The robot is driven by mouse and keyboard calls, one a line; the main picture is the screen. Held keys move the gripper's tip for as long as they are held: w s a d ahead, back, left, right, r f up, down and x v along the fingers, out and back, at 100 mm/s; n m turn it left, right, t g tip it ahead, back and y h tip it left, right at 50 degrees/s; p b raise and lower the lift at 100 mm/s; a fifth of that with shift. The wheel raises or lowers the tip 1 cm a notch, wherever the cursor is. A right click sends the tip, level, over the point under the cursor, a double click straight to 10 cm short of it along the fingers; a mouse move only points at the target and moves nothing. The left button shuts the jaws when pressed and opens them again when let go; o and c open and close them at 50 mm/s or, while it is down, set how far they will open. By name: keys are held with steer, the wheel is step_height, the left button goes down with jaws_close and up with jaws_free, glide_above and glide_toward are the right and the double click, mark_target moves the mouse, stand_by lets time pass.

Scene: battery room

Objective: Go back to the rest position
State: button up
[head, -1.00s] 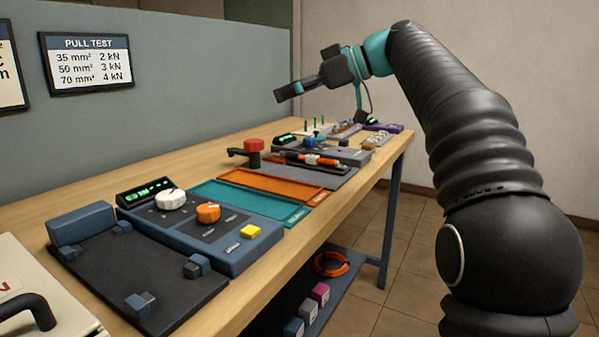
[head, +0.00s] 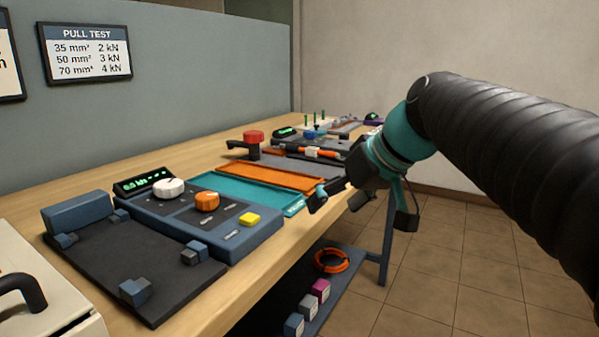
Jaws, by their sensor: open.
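My gripper (head: 333,202) is at the right front edge of the workbench (head: 150,172), beside the near end of the teal tray (head: 262,196). It points to the left and its fingers are apart and empty.
A blue control box (head: 180,222) with knobs and a black plate (head: 125,262) with small blocks lie nearest. Behind are an orange tray (head: 272,172) and a red-topped device (head: 253,138). A lower shelf holds an orange cable coil (head: 332,261). Floor at right is clear.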

steer(key=s+d+f+m+h+b, duration=0.1)
steer(key=s+d+f+m+h, duration=0.1)
steer(key=s+f, duration=0.6)
steer(key=s+d+f+m+h, duration=0.3)
steer(key=s+d+f, duration=0.4)
steer(key=f, duration=0.7)
steer(key=shift+s+d+f+h+b, duration=0.2)
steer(key=shift+s+d+h+b, duration=0.15)
steer(key=shift+s, duration=0.85)
steer(key=shift+c, duration=0.2)
